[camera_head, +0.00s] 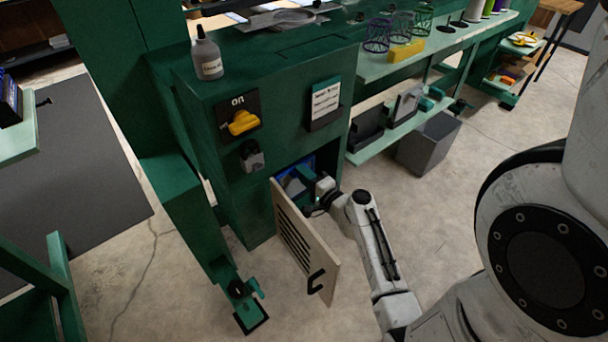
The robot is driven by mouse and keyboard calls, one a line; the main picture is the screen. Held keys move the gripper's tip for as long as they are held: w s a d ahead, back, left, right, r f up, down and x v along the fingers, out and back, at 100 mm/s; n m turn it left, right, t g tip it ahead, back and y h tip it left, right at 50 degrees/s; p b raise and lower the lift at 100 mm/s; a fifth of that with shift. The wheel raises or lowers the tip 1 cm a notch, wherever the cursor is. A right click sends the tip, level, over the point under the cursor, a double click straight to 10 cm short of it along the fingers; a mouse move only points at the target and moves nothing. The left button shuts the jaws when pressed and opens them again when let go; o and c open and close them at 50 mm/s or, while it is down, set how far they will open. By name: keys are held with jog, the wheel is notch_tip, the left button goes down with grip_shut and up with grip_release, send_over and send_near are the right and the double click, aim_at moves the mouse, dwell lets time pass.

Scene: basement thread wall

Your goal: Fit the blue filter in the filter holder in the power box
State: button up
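The power box (228,165) is a green cabinet with its slatted beige door (300,245) swung open. Inside the low opening, a small blue patch (306,163) shows near the top; it may be the blue filter, but I cannot tell. A pale grey-blue piece (293,187) sits below it; I cannot tell if it belongs to the holder. My gripper (308,203) reaches into the opening from the right, beside the door. Its fingers are small, dark and partly hidden, so I cannot see whether they hold anything. The filter holder is not clearly visible.
A yellow switch (242,122) marked "on", a grey knob (252,156) and a label holder (325,103) are on the cabinet front. A bottle (207,56) stands on top. A grey bin (429,143) stands to the right. Floor in front is clear.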

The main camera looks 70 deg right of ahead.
jog(key=o, duration=0.5)
jog(key=shift+c, duration=0.2)
jog(key=b+v, duration=0.1)
jog(key=v, duration=0.9)
jog(key=shift+s, duration=0.35)
jog(key=shift+a, duration=0.15)
